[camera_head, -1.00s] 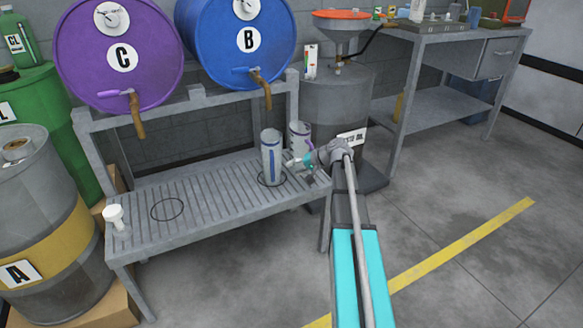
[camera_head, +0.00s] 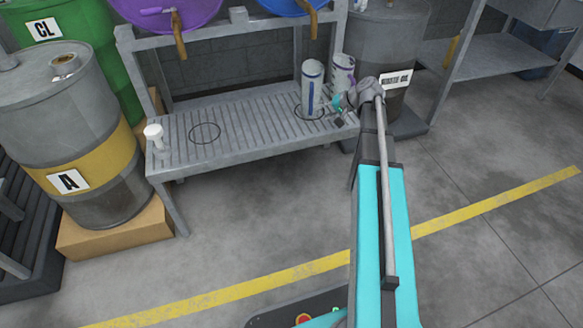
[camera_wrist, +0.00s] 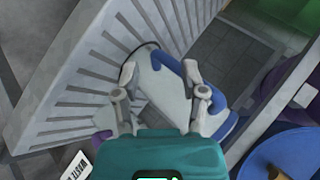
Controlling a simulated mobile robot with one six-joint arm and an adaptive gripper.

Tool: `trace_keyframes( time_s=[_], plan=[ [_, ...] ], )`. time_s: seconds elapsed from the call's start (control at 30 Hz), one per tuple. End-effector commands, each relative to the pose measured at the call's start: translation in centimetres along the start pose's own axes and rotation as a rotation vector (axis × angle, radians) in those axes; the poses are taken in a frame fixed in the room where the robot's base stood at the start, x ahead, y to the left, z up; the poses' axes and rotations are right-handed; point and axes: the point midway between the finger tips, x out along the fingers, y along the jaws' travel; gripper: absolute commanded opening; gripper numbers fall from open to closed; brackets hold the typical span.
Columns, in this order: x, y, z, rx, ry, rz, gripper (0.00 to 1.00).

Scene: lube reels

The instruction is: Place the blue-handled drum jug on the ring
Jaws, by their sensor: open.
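The blue-handled drum jug (camera_head: 312,84) is a pale grey cylinder with a blue stripe. It stands upright on the slatted stand (camera_head: 250,135), its base at the right-hand black ring (camera_head: 298,112). It also shows in the wrist view (camera_wrist: 168,90), with blue along its side. My gripper (camera_head: 340,103) is low at the jug's right side. In the wrist view its two fingers (camera_wrist: 161,100) are apart, with the jug's body between and beyond them. I cannot tell whether they touch it. The left-hand ring (camera_head: 205,133) is empty.
A purple-marked jug (camera_head: 342,72) stands just behind. A white cup-like object (camera_head: 154,137) sits at the stand's left end. Drum taps (camera_head: 180,45) hang above the stand. A waste-oil drum (camera_head: 385,45) is behind my arm. Drum A (camera_head: 75,135) is left; floor in front is clear.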

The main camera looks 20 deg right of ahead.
Motion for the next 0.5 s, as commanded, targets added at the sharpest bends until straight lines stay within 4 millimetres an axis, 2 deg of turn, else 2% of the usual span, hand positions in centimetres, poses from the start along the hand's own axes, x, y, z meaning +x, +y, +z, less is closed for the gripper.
trace_keyframes(
  time_s=[0.03, 0.23, 0.5],
  plan=[
    [0.8, -0.7, 2.0, -0.022, -0.029, 0.028, 0.55],
    [3.7, -2.4, 9.3, -0.123, -0.154, 0.176, 0.55],
    [5.4, -3.5, 18.8, -0.271, -0.3, 0.398, 0.55]
  ],
)
